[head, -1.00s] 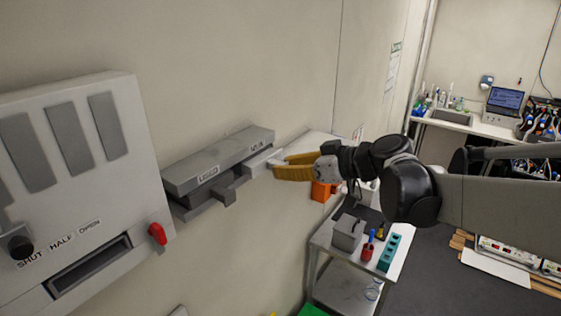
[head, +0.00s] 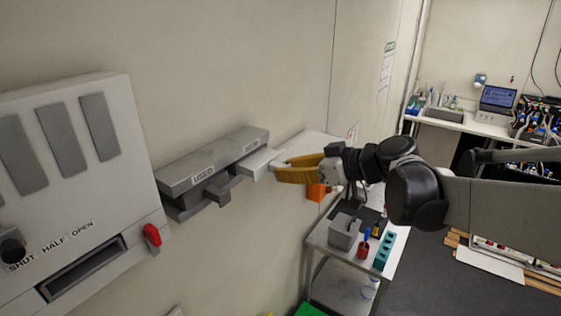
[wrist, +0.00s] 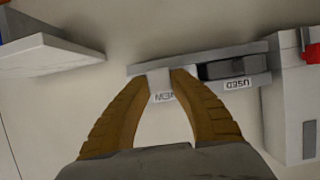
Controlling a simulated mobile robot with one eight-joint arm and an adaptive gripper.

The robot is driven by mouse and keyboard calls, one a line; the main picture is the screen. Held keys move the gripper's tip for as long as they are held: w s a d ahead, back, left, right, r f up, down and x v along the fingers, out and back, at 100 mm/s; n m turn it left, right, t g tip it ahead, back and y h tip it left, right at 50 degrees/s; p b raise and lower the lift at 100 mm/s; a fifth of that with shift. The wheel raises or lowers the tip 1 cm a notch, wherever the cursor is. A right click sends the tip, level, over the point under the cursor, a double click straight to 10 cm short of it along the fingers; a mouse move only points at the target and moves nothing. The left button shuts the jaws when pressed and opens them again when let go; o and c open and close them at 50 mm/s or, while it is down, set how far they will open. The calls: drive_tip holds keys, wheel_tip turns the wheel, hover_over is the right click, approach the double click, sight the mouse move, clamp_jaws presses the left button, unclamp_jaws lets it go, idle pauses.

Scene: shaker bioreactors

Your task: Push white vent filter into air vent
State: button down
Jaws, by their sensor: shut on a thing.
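The white vent filter (head: 260,163) is at the right end of a grey wall holder (head: 185,172), at the compartment labelled NEW, and sticks out toward my gripper. In the wrist view the filter (wrist: 160,82) sits between my fingertips. My gripper (head: 276,169) is shut on its outer end, with yellow-brown fingers. I cannot tell how much of the filter is still inside the holder. The air vent (head: 60,190) is a pale wall box at the left, with grey slats, a dark slot low on its front, and SHUT, HALF, OPEN labels.
A red handle (head: 152,235) and a black knob (head: 13,250) are on the vent box. A dark grey block (head: 218,193) juts from the holder's USED side. A cart (head: 335,240) with tools stands below my arm. The wall between holder and vent is clear.

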drive_tip(key=shift+s+d, duration=0.25)
drive_tip(key=shift+d, duration=0.1)
drive_tip(key=shift+d, duration=0.1)
drive_tip(key=shift+s+d, duration=0.45)
idle(0.4)
drive_tip(key=shift+s+d, duration=0.9)
drive_tip(key=shift+d, duration=0.3)
